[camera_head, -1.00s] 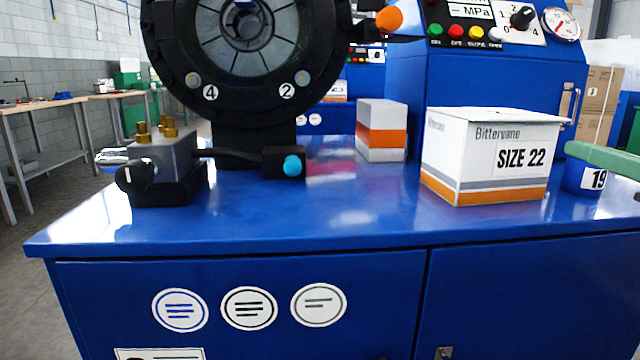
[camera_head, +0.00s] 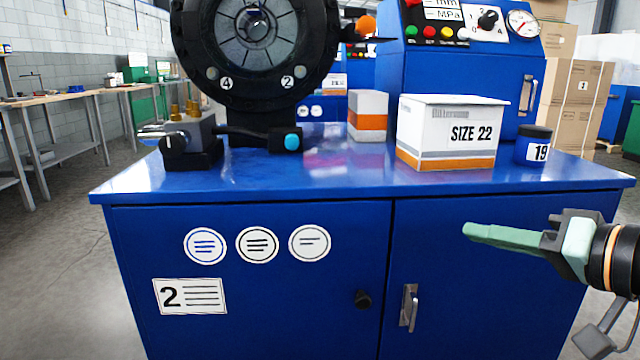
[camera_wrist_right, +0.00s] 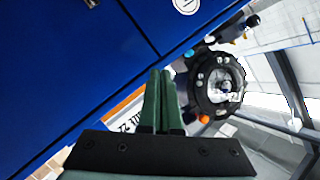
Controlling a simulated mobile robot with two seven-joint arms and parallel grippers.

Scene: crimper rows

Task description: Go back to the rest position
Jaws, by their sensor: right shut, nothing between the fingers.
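My right gripper (camera_head: 468,231) comes in from the right in the head view, with its green fingers shut and empty. It is in front of the blue cabinet's right door, below the level of the top. In the right wrist view the two green fingers (camera_wrist_right: 160,85) lie close together, with the blue cabinet and the black crimper head beyond them. My left gripper is not in view.
The blue cabinet (camera_head: 300,180) carries a black crimper head (camera_head: 255,85), a SIZE 22 box (camera_head: 450,133), an orange-striped box (camera_head: 367,116) and a dark cup marked 19 (camera_head: 533,147). Workbenches (camera_head: 85,97) stand at the left. Grey floor is clear at the lower left.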

